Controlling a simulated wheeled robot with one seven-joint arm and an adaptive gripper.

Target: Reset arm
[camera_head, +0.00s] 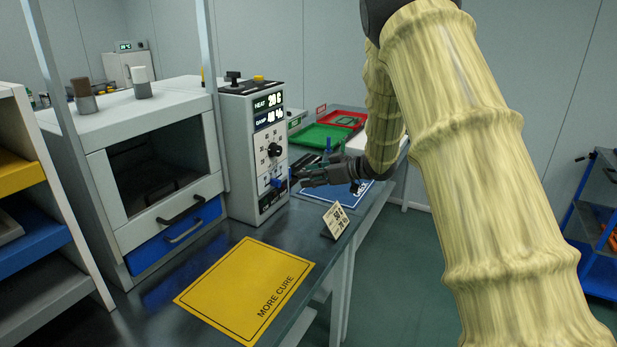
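My gripper (301,176) is at the end of my sleeved arm, close to the lower front of the white control panel (250,150). Its fingers point left toward a small blue switch or lever (278,183) on the panel. Whether they touch it cannot be made out. The finger opening is too small to judge, and no held object shows. The panel has HEAT and DAMP displays (268,111) and a black round knob (275,150).
A yellow MORE CURE mat (250,290) lies clear on the bench. A small sign (335,220) stands near the bench edge. A grey oven-like box (150,170) is left of the panel. Green (320,137) and red (345,119) trays lie behind my gripper. A blue cart (597,230) is far right.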

